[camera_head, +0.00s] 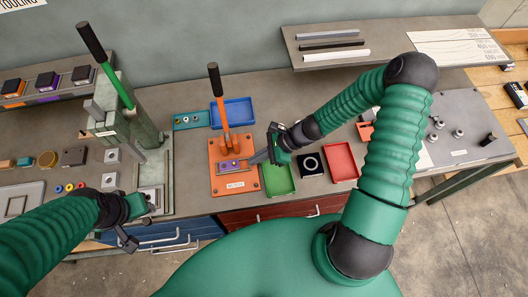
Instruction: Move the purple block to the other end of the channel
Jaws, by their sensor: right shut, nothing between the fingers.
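A small purple block (229,165) with a yellowish spot lies on the orange base plate (222,187) of the lever fixture near the middle of the bench. It seems to sit in a short channel running across the plate, but the channel's ends are too small to make out. My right gripper (259,157) is shut and empty, with its tip close to the right of the block; I cannot tell if they touch. My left gripper (130,238) is low on the left, in front of the bench edge and far from the block; its jaw opening is unclear.
An orange lever with black grip (215,82) rises behind the block. A green press (125,125) stands left. Blue (233,112), green (278,180) and red (341,162) trays lie around the fixture. My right arm spans the bench's right side.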

